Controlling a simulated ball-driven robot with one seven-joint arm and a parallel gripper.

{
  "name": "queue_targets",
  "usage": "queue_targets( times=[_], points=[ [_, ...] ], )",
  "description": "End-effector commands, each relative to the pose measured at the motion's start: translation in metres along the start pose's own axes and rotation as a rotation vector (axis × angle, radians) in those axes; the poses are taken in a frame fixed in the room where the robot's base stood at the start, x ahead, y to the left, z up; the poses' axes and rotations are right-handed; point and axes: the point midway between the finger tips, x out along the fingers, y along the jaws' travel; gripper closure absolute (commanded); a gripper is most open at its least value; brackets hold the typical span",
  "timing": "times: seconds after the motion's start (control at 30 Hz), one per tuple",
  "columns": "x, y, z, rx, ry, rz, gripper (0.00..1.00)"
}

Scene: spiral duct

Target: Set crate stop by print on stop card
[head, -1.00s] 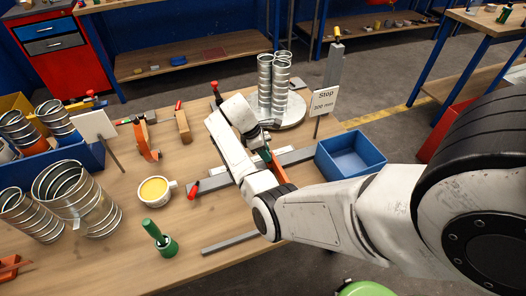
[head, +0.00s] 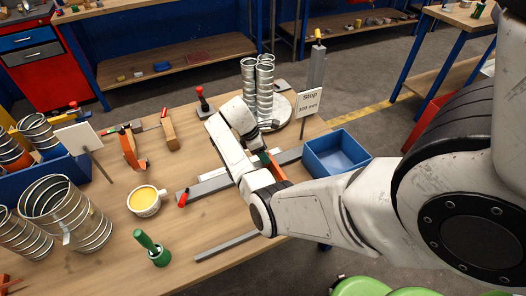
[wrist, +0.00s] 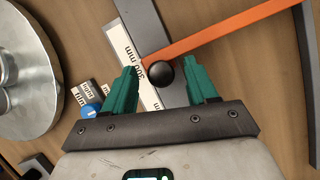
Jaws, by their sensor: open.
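The stop card (head: 310,102) stands at the table's back right. It reads "Stop" with a figure in mm that looks like 300, though the print is small. A long grey rail (head: 212,186) lies on the table. The orange crate stop (wrist: 235,36) with a black ball knob (wrist: 160,74) crosses the rail in the wrist view, and its orange part (head: 276,167) shows beside my arm in the head view. My gripper (wrist: 160,68) is open, its green fingers on either side of the knob. Printed mm labels (wrist: 128,55) lie by the rail, partly hidden by a finger.
A blue bin (head: 337,155) stands right of the rail. Spiral ducts stand on a round metal plate (head: 280,112) behind it. A yellow-filled cup (head: 146,200), a green-handled tool (head: 152,248) and a loose grey bar (head: 225,248) lie in front. Large duct pieces (head: 65,213) stand at left.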

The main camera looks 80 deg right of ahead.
Motion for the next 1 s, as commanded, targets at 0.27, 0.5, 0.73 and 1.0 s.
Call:
queue_targets(
  times=[0.27, 0.5, 0.73, 1.0],
  points=[
    [-0.002, 0.000, -0.001, -0.001, 0.001, 0.002, 0.42],
    [-0.032, 0.001, -0.001, 0.000, 0.003, 0.006, 0.42],
    [-0.076, 0.001, -0.001, 0.000, 0.002, 0.004, 0.42],
    [-0.105, 0.001, 0.000, 0.000, 0.001, 0.002, 0.42]
  ],
)
